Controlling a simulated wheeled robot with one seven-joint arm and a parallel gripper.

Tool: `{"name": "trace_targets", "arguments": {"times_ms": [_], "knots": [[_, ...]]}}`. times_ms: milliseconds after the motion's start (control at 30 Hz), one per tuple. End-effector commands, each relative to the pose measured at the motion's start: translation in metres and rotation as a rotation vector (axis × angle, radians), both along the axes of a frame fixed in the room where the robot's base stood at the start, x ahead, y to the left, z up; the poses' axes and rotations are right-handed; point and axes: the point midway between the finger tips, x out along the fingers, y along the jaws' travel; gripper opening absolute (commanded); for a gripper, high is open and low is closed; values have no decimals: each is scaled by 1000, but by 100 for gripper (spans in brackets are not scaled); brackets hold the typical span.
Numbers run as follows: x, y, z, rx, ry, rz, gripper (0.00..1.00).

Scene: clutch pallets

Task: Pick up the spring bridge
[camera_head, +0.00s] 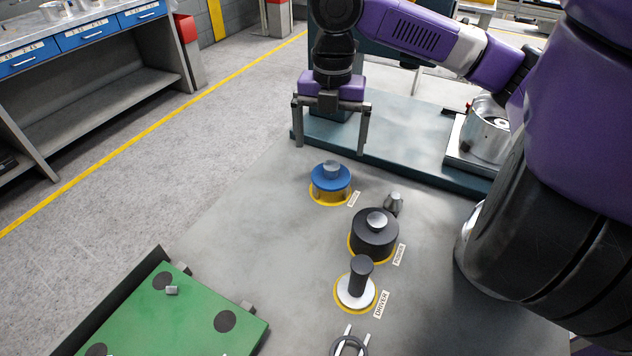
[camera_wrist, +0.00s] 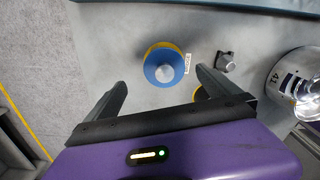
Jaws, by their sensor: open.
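The piece I take for the spring bridge, a round blue disc with a silver knob (camera_head: 331,177), stands upright on a yellow ring on the grey table. Nothing touches the fingers.
A black cylinder with a silver knob (camera_head: 374,236) and a dark-handled driver (camera_head: 358,281) stand in line nearer the camera. A small grey knob (camera_head: 394,203) sits beside the black cylinder. A metal pot (camera_head: 489,132) is at right, a green pallet (camera_head: 200,318) at lower left.

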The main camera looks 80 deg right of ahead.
Motion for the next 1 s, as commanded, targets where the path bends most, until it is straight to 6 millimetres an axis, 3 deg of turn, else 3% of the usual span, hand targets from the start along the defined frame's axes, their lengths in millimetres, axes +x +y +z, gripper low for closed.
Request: {"name": "trace_targets", "arguments": {"times_ms": [533,867,1000], "knots": [[-8,8,-64,1,1,0,100],[-7,7,-72,0,0,0,100],[-7,8,-72,0,0,0,76]]}}
